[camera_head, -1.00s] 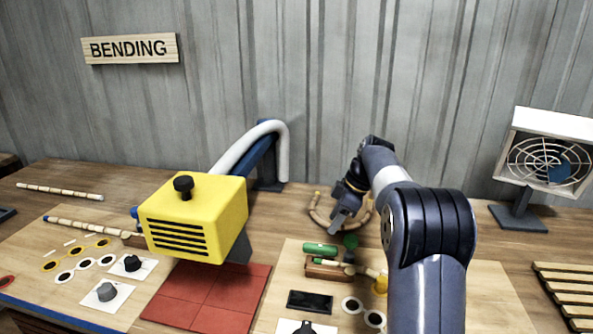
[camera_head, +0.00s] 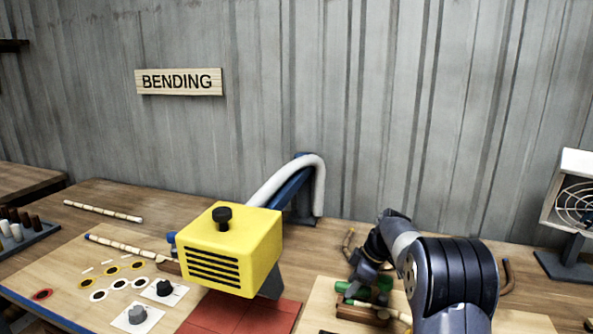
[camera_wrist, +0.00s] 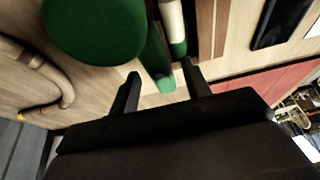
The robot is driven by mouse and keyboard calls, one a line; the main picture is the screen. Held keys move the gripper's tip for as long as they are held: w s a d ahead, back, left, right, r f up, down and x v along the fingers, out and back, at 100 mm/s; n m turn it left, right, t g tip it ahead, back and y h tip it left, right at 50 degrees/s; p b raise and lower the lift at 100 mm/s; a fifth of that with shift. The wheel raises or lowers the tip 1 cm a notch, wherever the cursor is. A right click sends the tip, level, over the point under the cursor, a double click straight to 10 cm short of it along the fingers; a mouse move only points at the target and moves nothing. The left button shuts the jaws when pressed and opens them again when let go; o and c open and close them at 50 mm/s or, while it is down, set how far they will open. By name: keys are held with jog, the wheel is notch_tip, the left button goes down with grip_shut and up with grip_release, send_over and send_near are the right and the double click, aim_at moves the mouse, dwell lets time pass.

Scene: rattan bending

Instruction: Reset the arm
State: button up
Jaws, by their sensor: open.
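My gripper (camera_wrist: 160,85) is open, its two dark fingers spread apart in the wrist view with nothing held between them. A green round-topped part (camera_wrist: 95,25) and a green cylinder (camera_wrist: 155,62) lie just beyond the fingertips. A pale rod with a green end (camera_wrist: 173,25) is close to the right finger. In the head view my arm reaches over the right side of the bench, with the gripper partly hidden near the green part (camera_head: 378,284). A bent rattan piece (camera_wrist: 52,75) lies to the left in the wrist view.
A yellow machine (camera_head: 228,248) with a grey hose (camera_head: 300,170) stands left of my arm. A red tiled mat (camera_head: 240,314) lies below it. Rattan poles (camera_head: 103,211) lie on the bench at left. A fan (camera_head: 572,207) stands at right.

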jog(key=shift+d+r, duration=0.1)
jog(key=shift+r, duration=0.1)
jog(key=v, duration=1)
jog(key=x, duration=1)
jog(key=shift+f, duration=0.35)
jog(key=shift+r+m+t, duration=0.2)
jog(key=shift+m+t, duration=0.2)
jog(key=shift+m, duration=0.7)
jog(key=shift+m+t+h+p, duration=0.4)
jog(key=shift+m+h, duration=0.2)
jog(key=shift+m, duration=0.9)
